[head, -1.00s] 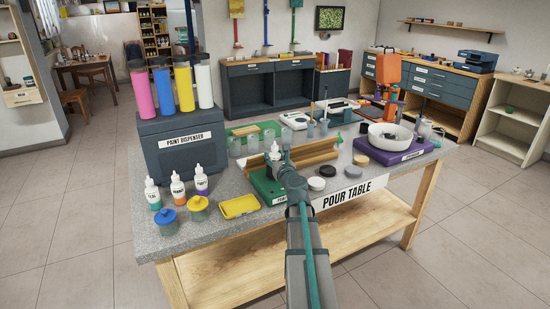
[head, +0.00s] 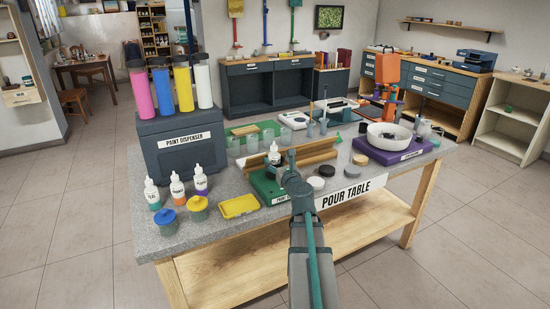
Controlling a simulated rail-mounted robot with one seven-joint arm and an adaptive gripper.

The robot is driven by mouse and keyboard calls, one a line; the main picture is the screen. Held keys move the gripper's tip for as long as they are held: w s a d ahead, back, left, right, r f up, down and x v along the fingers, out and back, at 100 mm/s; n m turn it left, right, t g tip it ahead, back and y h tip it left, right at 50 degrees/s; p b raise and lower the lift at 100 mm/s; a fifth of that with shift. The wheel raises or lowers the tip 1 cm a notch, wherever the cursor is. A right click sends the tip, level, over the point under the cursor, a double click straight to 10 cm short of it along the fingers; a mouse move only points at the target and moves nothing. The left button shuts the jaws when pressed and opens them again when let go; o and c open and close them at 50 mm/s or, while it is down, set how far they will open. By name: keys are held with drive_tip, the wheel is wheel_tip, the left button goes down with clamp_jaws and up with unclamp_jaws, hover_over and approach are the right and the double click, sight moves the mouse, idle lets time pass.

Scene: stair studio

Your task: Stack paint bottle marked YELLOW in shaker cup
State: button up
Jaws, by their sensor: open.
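My gripper (head: 291,158) is small in the head view, at the end of my arm over the front middle of the pour table, and it is open. A white-tipped bottle (head: 274,155) stands just left of it, at the green stand (head: 264,184); its label is hidden, so I cannot tell whether it is YELLOW. Bottles marked with teal (head: 153,194), orange (head: 178,188) and purple (head: 201,182) stand at the left front. Translucent cups (head: 233,147) stand behind the green stand; I cannot tell which thing is the shaker cup.
The pour table (head: 226,227) also holds the paint dispenser (head: 180,150), blue (head: 167,222) and yellow (head: 198,208) lidded pots, a yellow tray (head: 239,206), a wooden rail (head: 318,154) and a white bowl (head: 389,135) on a purple base. Small discs lie right of my gripper.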

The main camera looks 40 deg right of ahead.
drive_tip(key=b+v, duration=0.1)
drive_tip(key=v, duration=0.6)
drive_tip(key=shift+s, duration=0.2)
